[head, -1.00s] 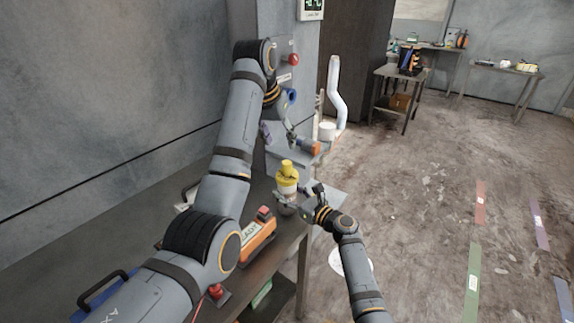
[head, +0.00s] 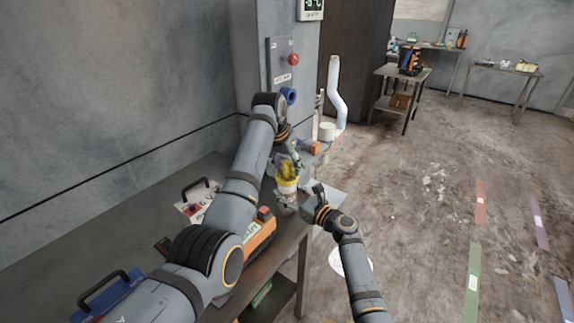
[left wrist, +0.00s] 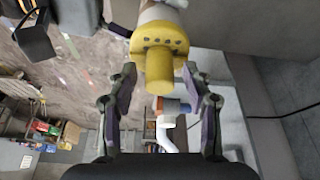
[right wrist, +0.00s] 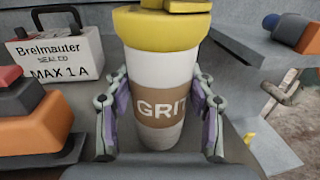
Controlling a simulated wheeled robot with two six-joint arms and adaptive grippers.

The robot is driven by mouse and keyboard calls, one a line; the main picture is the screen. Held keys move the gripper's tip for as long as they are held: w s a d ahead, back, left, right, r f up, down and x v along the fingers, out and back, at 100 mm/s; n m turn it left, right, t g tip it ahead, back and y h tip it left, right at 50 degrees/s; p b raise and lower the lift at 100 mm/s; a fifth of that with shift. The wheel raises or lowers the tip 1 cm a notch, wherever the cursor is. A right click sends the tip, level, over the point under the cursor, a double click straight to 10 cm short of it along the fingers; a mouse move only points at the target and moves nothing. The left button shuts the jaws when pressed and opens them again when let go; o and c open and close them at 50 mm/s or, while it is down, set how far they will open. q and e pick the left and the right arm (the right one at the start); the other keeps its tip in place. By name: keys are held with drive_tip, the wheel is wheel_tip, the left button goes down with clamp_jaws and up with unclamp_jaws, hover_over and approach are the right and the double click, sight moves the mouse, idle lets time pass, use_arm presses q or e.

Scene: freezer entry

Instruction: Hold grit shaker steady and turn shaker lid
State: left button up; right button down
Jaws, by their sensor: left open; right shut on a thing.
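The grit shaker (head: 287,188) stands upright near the bench's right edge. It has a white body with a brown "GRIT" band (right wrist: 160,103), seen in the right wrist view. Its yellow lid (left wrist: 158,50) has a row of small holes and a raised yellow knob. My right gripper (head: 300,206) is shut on the shaker's body, one finger on each side. My left gripper (left wrist: 160,98) is open just above the lid, with its fingers spread either side of the knob and a gap visible. In the head view the left gripper (head: 288,166) partly hides the lid.
An orange device (head: 258,237) sits on the bench left of the shaker. A white box labelled "Breimauter" (right wrist: 58,55) stands behind it. A blue case (head: 112,292) lies at the near left. An orange-ended item (head: 316,148) lies beyond the shaker. Open floor is to the right.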

use_arm(q)
drive_tip(key=shift+f, duration=0.1)
clamp_jaws()
idle(0.3)
drive_tip(key=shift+m, duration=0.3)
drive_tip(key=m+h, duration=0.1)
drive_tip(key=m, duration=0.2)
drive_tip(key=shift+w+g, duration=0.1)
drive_tip(key=shift+g, duration=0.3)
drive_tip(key=shift+m+g+h, duration=0.5)
drive_tip(key=shift+m+g, duration=0.1)
drive_tip(key=shift+m, duration=1.4)
